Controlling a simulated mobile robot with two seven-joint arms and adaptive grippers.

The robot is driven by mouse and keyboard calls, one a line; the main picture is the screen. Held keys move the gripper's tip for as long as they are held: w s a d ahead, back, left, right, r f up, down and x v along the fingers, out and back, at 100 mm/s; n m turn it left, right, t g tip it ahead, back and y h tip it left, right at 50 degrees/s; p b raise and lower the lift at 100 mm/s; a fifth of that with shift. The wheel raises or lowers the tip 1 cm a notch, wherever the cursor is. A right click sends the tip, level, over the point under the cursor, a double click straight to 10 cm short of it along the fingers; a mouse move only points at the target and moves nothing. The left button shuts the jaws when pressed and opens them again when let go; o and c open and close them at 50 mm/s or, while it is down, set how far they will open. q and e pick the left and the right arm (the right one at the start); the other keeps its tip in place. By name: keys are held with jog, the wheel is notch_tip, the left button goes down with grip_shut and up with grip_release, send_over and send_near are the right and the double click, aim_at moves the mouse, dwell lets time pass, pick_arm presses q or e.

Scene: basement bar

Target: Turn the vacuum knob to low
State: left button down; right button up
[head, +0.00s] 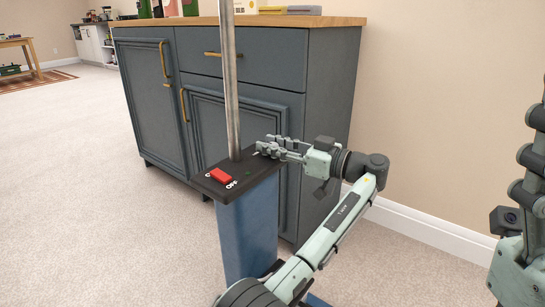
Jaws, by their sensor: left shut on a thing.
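The vacuum (247,229) is a tall blue box with a black top panel (238,181). The panel carries a red rocker switch (221,176) marked OFF and a small green spot. A metal pole (230,85) rises from behind it. My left gripper (261,150) is at the panel's far right corner, right of the pole, shut on a small part there, which looks like the knob. The fingers hide nearly all of it, so its setting cannot be read. Part of my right gripper (515,270) shows at the lower right edge; its fingertips are out of frame.
A blue-grey cabinet (330,115) with brass handles stands close behind the vacuum, with several things on its wooden top. A beige wall with a white skirting board (425,227) is on the right. Carpet (80,200) is clear on the left; a wooden table (15,41) stands far off.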

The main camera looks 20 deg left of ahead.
pick_arm(q)
jog(key=shift+r+n+g+y, duration=0.1)
jog(key=shift+n+g+y, duration=0.2)
jog(key=shift+n+g, duration=1.1)
jog(key=shift+g, duration=0.6)
jog(key=c, duration=1.2)
grip_release()
notch_tip(320, 180, up, 10)
jog(key=shift+f, duration=0.1)
